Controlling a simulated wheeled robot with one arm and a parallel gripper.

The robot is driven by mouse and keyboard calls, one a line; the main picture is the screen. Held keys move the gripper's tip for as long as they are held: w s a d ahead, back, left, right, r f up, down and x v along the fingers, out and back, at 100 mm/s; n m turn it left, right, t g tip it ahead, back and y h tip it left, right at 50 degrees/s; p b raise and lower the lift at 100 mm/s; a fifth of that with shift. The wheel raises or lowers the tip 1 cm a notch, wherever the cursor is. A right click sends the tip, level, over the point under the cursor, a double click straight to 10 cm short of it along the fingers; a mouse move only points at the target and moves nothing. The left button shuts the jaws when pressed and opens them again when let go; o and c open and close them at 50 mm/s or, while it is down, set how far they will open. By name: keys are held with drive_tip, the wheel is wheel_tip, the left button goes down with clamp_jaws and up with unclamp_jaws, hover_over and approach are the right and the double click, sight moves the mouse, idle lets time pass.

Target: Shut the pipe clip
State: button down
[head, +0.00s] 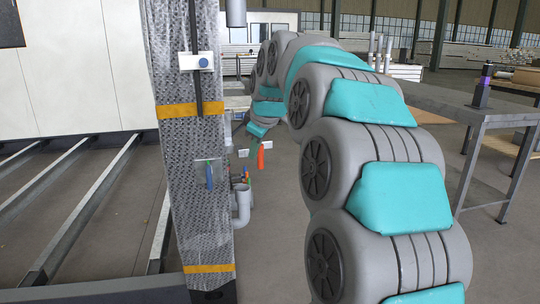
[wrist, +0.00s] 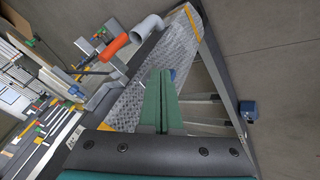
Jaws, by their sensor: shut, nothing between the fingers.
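My gripper (wrist: 161,76) is shut with nothing between its green fingers, and its tips point toward the plastic-wrapped post (wrist: 140,103) in the wrist view. The grey pipe elbow (wrist: 147,27) is beyond the tips, up and left. An orange handle (wrist: 115,46) lies beside it. In the head view the elbow (head: 241,205) stands at the post's right edge, low down, and the orange handle (head: 261,158) hangs just right of the post. I cannot make out the pipe clip for sure in either view. My arm hides much of the area behind it.
A blue handle (head: 210,176) is on the post's front, below a white box with a blue knob (head: 203,63). A steel table (head: 480,112) stands at the right. Metal floor beams (head: 85,200) lie at the left.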

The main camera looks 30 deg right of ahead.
sight(259, 155)
drive_tip(key=shift+t, duration=0.3)
drive_tip(key=shift+w+d+f+p, duration=0.2)
drive_tip(key=shift+w+d+f, duration=0.85)
drive_tip(key=shift+w, duration=0.65)
drive_tip(key=shift+w+d+f+p, duration=0.25)
drive_tip(key=shift+w+d+f, duration=0.8)
drive_tip(key=shift+w, duration=0.6)
drive_tip(key=shift+w+d+f+p, duration=0.2)
drive_tip(key=shift+w+d+f, duration=0.85)
drive_tip(key=shift+w, duration=0.65)
